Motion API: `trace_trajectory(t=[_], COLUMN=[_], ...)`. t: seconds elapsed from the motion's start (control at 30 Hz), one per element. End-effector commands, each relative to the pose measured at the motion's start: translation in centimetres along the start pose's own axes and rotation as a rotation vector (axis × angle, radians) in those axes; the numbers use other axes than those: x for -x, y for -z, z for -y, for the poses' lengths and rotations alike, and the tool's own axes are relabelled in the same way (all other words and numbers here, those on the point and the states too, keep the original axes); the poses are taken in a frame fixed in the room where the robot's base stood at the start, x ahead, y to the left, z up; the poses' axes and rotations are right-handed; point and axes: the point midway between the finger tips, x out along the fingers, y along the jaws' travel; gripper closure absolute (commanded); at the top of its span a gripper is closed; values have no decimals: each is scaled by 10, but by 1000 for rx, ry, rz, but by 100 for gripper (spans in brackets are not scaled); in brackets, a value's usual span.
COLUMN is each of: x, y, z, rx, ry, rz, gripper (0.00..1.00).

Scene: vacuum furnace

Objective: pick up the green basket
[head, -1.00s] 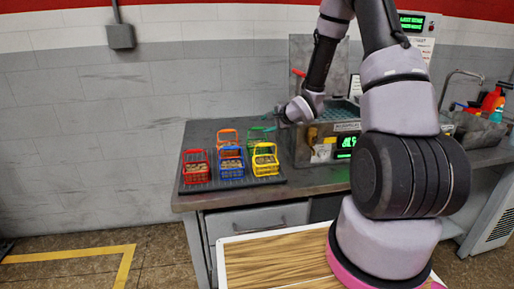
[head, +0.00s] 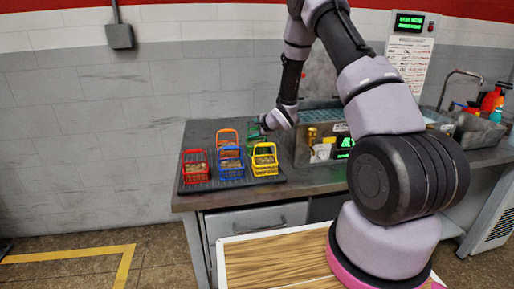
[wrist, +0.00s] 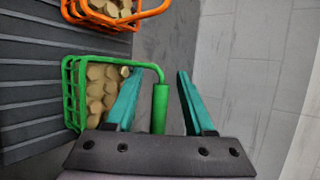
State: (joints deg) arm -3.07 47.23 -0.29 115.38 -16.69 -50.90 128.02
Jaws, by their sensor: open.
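The green basket (wrist: 88,100) shows in the wrist view at the left, filled with tan round pieces. Its green handle (wrist: 160,108) reaches out to the right and its thick grip lies between the two teal fingers of my gripper (wrist: 160,74). The fingers are apart, with a gap on each side of the grip. In the head view the green basket (head: 253,131) is at the back right of the basket group, partly hidden by the yellow basket and my gripper (head: 264,122).
The orange basket (wrist: 110,12) is close to the green one. The red (head: 195,167), blue (head: 231,163) and yellow (head: 265,160) baskets stand in front on a dark ribbed mat (head: 205,187). A metal machine (head: 305,150) stands to the right on the bench.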

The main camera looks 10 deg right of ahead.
Motion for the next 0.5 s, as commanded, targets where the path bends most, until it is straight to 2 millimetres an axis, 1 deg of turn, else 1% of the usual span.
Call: trace_trajectory(t=[0.13,0.17,0.2,0.27,0.3,0.5], x=[0,0,0,0,0,1], y=[0,0,0,0,0,0], z=[0,0,0,0,0,0], rx=[0,0,0,0,0,0], ry=[0,0,0,0,0,-1], rz=[-1,-1,-1,-1,-1,-1], gripper=[46,54,69,92,100,100])
